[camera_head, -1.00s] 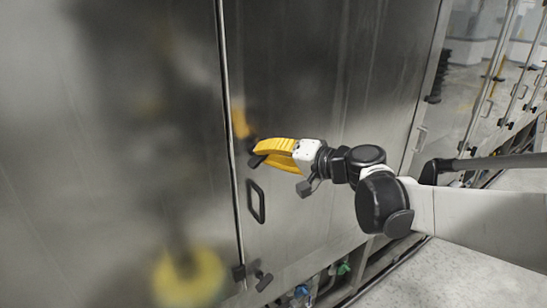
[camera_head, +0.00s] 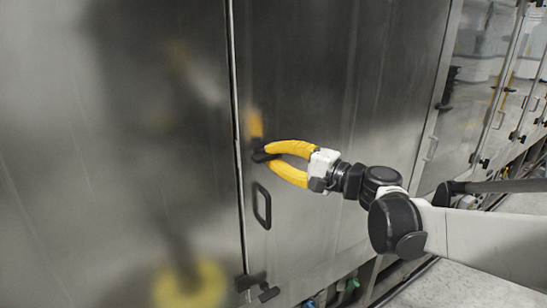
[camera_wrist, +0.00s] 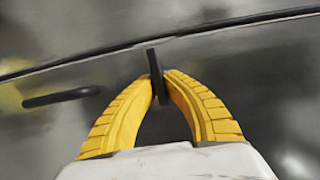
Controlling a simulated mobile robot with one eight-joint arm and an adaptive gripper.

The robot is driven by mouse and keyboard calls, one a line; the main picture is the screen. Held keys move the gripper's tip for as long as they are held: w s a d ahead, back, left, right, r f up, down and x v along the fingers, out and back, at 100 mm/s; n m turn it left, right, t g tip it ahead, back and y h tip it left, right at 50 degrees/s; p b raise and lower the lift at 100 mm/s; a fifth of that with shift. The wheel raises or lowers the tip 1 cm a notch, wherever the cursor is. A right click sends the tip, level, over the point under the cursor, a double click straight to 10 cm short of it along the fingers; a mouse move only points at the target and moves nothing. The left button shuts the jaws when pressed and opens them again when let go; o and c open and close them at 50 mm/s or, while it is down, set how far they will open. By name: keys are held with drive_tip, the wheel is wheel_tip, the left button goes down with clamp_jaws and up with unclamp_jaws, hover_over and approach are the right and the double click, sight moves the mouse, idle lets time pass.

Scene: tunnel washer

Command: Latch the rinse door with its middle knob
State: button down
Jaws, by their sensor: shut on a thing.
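The rinse door appears to be the steel door (camera_head: 335,100) right of the long vertical seam. My gripper (camera_head: 265,152) is at the door's seam-side edge, above a dark loop handle (camera_head: 262,205). Its yellow fingers are shut on the middle knob (camera_head: 258,143), a dark bar mostly hidden by the fingertips in the head view. In the wrist view, the knob (camera_wrist: 154,60) stands between the fingertips (camera_wrist: 160,82), roughly square to the seam, its far end close to the seam. The loop handle (camera_wrist: 60,97) lies to the left there.
A lower dark knob (camera_head: 268,293) sits near the seam below the handle. A plain steel panel (camera_head: 130,130) fills the left. More doors with handles (camera_head: 433,148) recede at right. Pale floor (camera_head: 455,285) shows at lower right.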

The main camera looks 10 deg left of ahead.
idle(0.3)
drive_tip(key=c, duration=1.5)
unclamp_jaws()
drive_tip(key=shift+a, duration=0.15)
drive_tip(key=v, duration=1.2)
drive_tip(key=shift+f, duration=0.15)
